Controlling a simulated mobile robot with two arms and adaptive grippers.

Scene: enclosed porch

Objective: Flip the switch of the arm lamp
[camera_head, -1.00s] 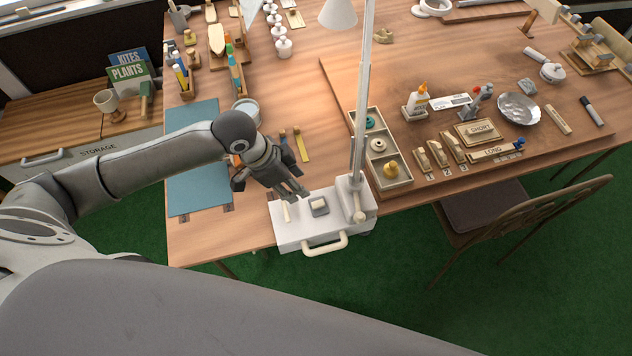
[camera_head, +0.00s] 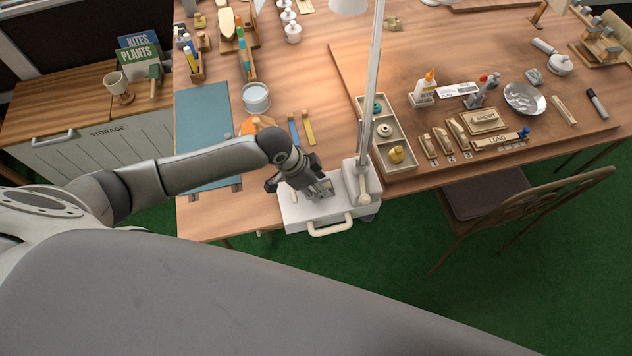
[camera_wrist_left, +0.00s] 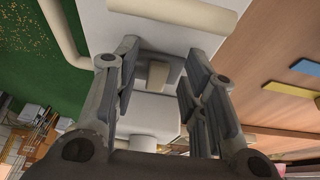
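The arm lamp has a white base (camera_head: 346,206) at the table's front edge, with an upright arm (camera_head: 373,90) and a white shade (camera_head: 348,5) cut by the top of the head view. My left gripper (camera_head: 322,192) is over the base and hides its switch in the head view. In the left wrist view, the cream switch (camera_wrist_left: 158,73) shows between the two spread fingers of the left gripper (camera_wrist_left: 160,80). The fingers are open, one on either side of it; I cannot tell whether they touch it. My right gripper is not in view.
A cream handle (camera_head: 331,228) sticks out at the base's front. A compartment tray (camera_head: 404,163) stands close to the right of the lamp.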

